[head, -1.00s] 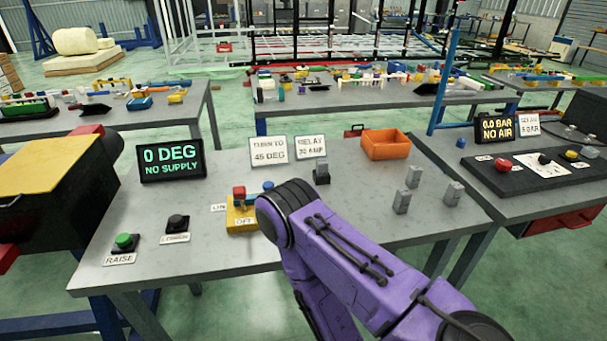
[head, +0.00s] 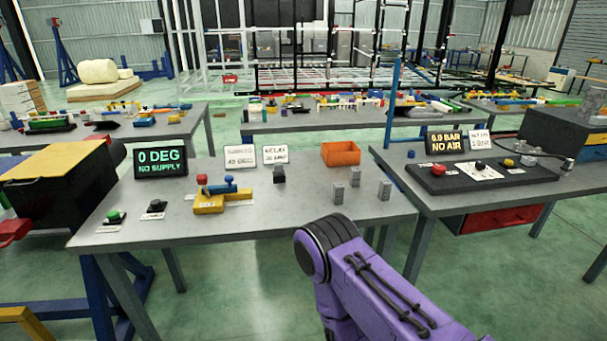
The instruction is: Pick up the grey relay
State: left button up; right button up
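Three small grey relay-like blocks stand upright on the right part of the near table (head: 290,218): a front-left one (head: 338,193), a back one (head: 355,177) and a right one (head: 385,191). They stand apart from each other. A dark socket-like piece (head: 279,174) with a grey upper part stands further left, below a white card whose text seems to mention a relay. I cannot tell which grey block is the task's relay. My purple arm comes in from the lower right, in front of the table. Neither gripper shows.
An orange bin (head: 341,154) stands at the table's back edge. A yellow switch block (head: 222,198), a green button (head: 113,216) and a "0 DEG NO SUPPLY" display (head: 161,163) are further left. A second table (head: 420,200) with a control panel adjoins on the right.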

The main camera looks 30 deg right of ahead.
aim_at(278, 166)
jog(key=z, duration=1.3)
jog(key=i, duration=0.1)
